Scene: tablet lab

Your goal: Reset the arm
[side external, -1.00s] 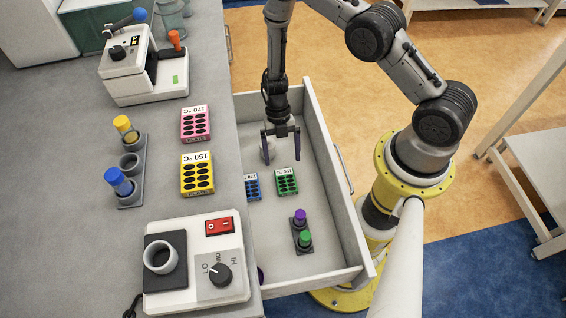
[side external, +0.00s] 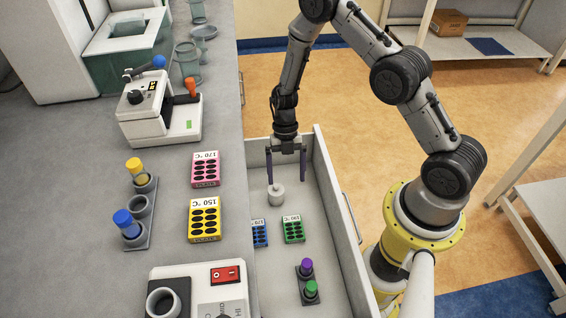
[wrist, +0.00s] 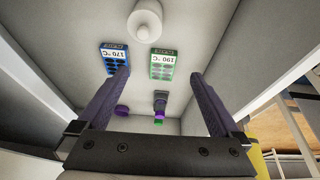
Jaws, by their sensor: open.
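My gripper (side external: 286,180) is open and empty, pointing down over the open drawer (side external: 333,198). In the wrist view its two dark fingers (wrist: 160,76) are spread wide with nothing between them. A small pale round object with a knob (side external: 276,195) stands on the drawer floor near the fingertips in the side view. It also shows in the wrist view (wrist: 145,24), beyond the fingertips and apart from them.
The drawer also holds a blue block (side external: 260,233), a green block (side external: 293,229) and a rack with purple and green-capped vials (side external: 307,282). Left on the counter are pink (side external: 205,169) and yellow blocks (side external: 205,220), a vial rack (side external: 139,207) and machines (side external: 160,112).

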